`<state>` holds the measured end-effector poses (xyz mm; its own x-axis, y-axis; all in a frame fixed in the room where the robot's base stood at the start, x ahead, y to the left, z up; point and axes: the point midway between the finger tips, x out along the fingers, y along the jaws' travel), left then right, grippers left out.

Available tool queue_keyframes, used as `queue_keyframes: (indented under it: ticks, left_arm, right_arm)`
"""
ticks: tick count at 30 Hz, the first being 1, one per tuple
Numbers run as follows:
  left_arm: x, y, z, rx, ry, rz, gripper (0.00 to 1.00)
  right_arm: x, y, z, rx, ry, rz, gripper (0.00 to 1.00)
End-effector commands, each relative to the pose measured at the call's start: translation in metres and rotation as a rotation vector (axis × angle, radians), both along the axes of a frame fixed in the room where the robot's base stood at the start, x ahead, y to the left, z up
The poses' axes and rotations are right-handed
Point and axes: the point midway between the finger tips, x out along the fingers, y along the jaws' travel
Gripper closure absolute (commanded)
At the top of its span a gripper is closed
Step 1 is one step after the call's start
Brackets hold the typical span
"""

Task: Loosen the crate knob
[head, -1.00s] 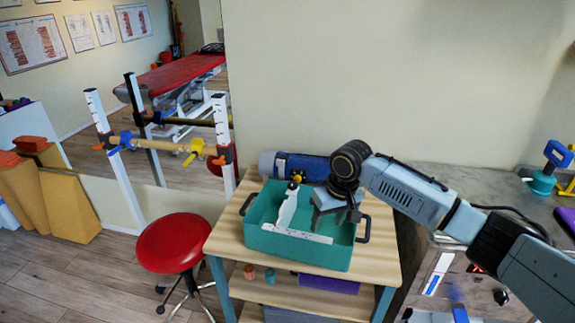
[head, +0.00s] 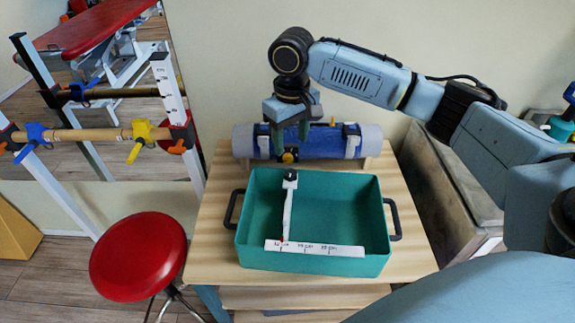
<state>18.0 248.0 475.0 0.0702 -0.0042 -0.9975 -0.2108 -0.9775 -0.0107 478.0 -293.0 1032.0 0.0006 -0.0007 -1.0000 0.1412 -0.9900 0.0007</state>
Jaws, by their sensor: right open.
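A teal crate (head: 255,215) stands on the wooden trolley top. A white upright arm (head: 288,210) rises in it, with a dark knob (head: 290,175) at its top near the crate's back rim. A yellow-and-black round part (head: 289,157) shows just behind that; I cannot tell what it is fixed to. A white ruler strip (head: 315,248) lies across the crate's front. My right gripper (head: 291,140) points down, open, with its fingers in front of the blue roll and just above the yellow-and-black part. Its fingertips look empty. My left gripper is not in view.
A blue and grey roll (head: 366,143) lies behind the crate. Black handles stick out at both crate sides. A red stool (head: 138,256) stands to the left, near a rail stand with a wooden bar (head: 85,134).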

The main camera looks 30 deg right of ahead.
Motion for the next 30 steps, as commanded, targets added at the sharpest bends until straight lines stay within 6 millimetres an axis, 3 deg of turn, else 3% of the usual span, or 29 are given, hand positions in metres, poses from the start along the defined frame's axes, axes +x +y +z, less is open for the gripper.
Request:
queue_keyframes:
  ticks: [5,13,18,27,30]
  left_arm:
    - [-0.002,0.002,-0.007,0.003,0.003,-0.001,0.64]
    - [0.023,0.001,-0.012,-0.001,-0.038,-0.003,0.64]
    - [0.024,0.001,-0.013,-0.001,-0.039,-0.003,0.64]
    - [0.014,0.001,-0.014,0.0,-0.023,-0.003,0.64]
    - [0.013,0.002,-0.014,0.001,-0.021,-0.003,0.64]
  right_arm:
    - [-0.001,0.0,-0.042,-0.001,0.003,-0.001,0.47]
    - [0.0,0.0,-0.086,-0.001,0.0,0.0,0.47]
    - [0.0,0.0,-0.097,0.0,-0.001,0.0,0.47]
    - [0.0,0.0,-0.099,0.0,-0.001,0.0,0.47]
    - [0.0,0.0,-0.099,0.0,-0.001,0.0,0.6]
